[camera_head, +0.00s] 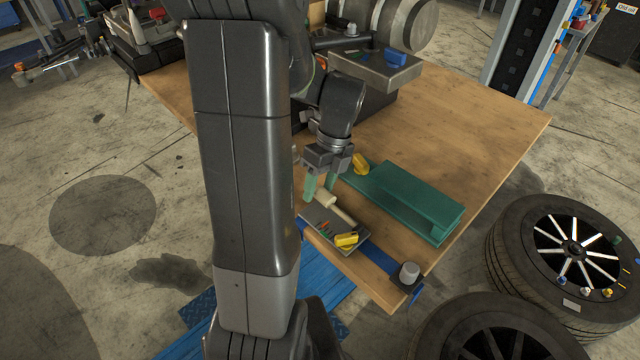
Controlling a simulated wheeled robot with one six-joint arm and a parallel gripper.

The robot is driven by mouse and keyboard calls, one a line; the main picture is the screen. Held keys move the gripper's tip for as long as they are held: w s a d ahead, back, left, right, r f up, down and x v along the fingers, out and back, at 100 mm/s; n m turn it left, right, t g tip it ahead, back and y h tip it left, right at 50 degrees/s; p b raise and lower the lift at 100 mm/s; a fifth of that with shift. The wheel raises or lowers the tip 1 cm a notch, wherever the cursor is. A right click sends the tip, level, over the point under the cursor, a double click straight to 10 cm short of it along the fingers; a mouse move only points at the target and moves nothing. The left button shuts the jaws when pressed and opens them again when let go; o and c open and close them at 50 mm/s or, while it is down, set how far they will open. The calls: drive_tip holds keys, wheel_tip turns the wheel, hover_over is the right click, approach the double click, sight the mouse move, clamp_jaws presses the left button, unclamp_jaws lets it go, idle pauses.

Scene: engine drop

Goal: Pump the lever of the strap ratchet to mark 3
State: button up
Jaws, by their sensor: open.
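The strap ratchet appears to be the dark grey plate (325,240) near the table's front edge, with small coloured marks on it. A blue strap (378,259) runs by it along the edge. A cream rod with a thicker end (341,212), which looks like the lever, slants above the plate. A yellow piece (346,240) sits at the plate's front. My gripper (320,190) is open, pointing down, with its green-tinted fingers around or just above the thick end of the cream rod. I cannot tell whether they touch it. The mark numbers are too small to read.
A green channel-shaped block (415,200) lies right of the gripper, with another yellow piece (360,163) by its left end. A grey cylinder (409,271) stands at the front corner. A raised grey plate (375,68) is behind. The table (480,120) is clear at right.

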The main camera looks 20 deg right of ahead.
sight(330, 194)
drive_tip(key=shift+c, duration=0.2)
clamp_jaws()
drive_tip(key=shift+r, duration=0.15)
drive_tip(key=shift+s+d+r+t+y+p, duration=0.1)
drive_tip(key=shift+s+r+t+y+p, duration=0.05)
drive_tip(key=shift+r+t+p, duration=0.3)
drive_tip(key=shift+s+d+r+t+y+p, duration=0.1)
drive_tip(key=shift+s+r+t+y+p, duration=0.1)
drive_tip(key=shift+r+t, duration=0.25)
drive_tip(key=s+r+t, duration=0.1)
drive_tip(key=s+d+r+t+y+p, duration=0.1)
drive_tip(key=r, duration=0.1)
drive_tip(key=shift+r+n+t+p, duration=0.1)
drive_tip(key=shift+n+t+p, duration=0.2)
drive_tip(key=shift+t, duration=0.1)
drive_tip(key=shift+s+d+r+n+t+y+p, duration=0.25)
drive_tip(key=shift+s+r+t+y, duration=0.35)
drive_tip(key=shift+s+t, duration=0.3)
drive_tip(key=shift+s+d+r+n+t+y+p, duration=0.15)
drive_tip(key=shift+s+d+r+t+y, duration=0.25)
drive_tip(key=shift+s+r+t, duration=0.45)
drive_tip(key=shift+w+a+f, duration=0.1)
drive_tip(key=shift+w, duration=0.05)
